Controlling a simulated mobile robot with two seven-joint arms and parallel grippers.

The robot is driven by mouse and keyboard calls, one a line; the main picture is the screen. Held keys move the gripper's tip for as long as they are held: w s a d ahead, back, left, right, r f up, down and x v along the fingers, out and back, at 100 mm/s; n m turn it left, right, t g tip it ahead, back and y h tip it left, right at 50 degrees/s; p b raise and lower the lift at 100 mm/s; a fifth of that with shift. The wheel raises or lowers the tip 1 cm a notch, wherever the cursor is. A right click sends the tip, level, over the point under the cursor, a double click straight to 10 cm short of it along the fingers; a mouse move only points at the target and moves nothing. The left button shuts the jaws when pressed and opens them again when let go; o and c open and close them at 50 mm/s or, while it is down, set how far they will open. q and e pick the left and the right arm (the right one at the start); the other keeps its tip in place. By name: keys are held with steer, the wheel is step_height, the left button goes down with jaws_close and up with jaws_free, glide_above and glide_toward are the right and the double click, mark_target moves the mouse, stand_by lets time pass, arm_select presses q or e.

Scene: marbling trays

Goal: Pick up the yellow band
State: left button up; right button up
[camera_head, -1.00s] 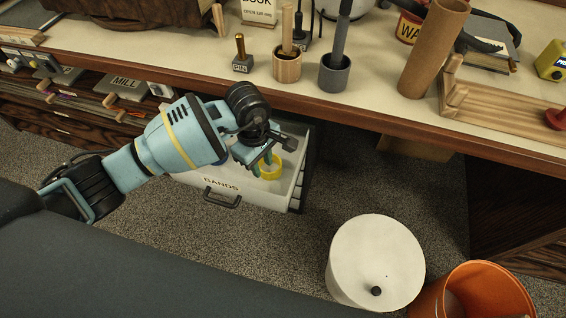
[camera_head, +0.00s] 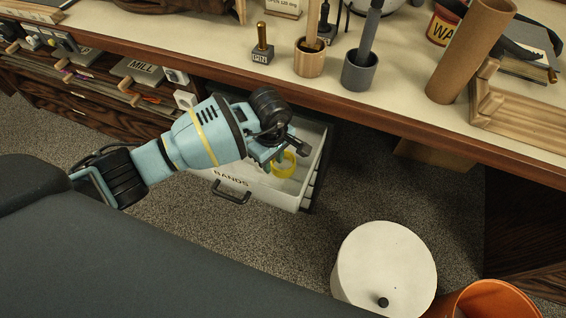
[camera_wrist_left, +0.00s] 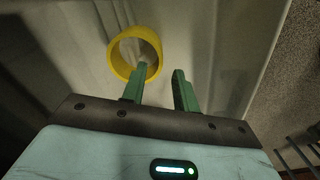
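The yellow band (camera_head: 285,172) is a ring inside the open white drawer (camera_head: 224,186) labelled BANDS, below the bench. It also shows in the left wrist view (camera_wrist_left: 113,52). My left gripper (camera_head: 272,164) reaches over the drawer, at the left side of the band. The left finger's tip overlaps the band's lower right rim in the picture. I cannot tell whether it touches the band. My right gripper is not in view.
The bench edge (camera_head: 390,126) runs just behind the drawer. A drawer handle (camera_head: 231,192) sticks out in front. A white round bin (camera_head: 385,255) and an orange bin (camera_head: 490,300) stand on the floor at right. The carpet between the drawer and the bins is clear.

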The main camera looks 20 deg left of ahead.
mark_target(274, 167)
arm_select(q)
step_height(274, 167, down, 3)
steer(key=shift+w+d+f, duration=0.1)
steer(key=shift+f, duration=0.1)
jaws_close()
